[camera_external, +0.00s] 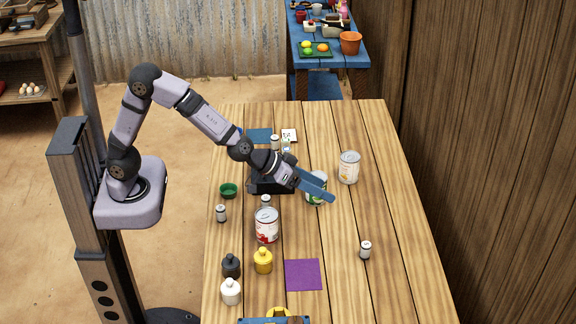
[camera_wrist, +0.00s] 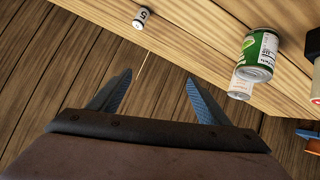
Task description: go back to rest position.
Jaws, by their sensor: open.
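My gripper (camera_external: 318,188) is above the middle of the wooden table (camera_external: 342,258), with its blue fingers pointing right. In the wrist view its two blue fingers (camera_wrist: 153,95) stand apart with nothing between them. A green-labelled can (camera_external: 316,197) is partly hidden behind the fingers in the external view. It also shows in the wrist view (camera_wrist: 259,55), apart from the fingers.
A white-labelled can (camera_external: 349,168) stands to the right, a red-and-white can (camera_external: 267,225) at the front left. A small numbered weight (camera_external: 365,250) stands front right. A purple square (camera_external: 303,275), a green bowl (camera_external: 229,190) and bottle-shaped weights (camera_external: 263,261) lie around. The right side is mostly clear.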

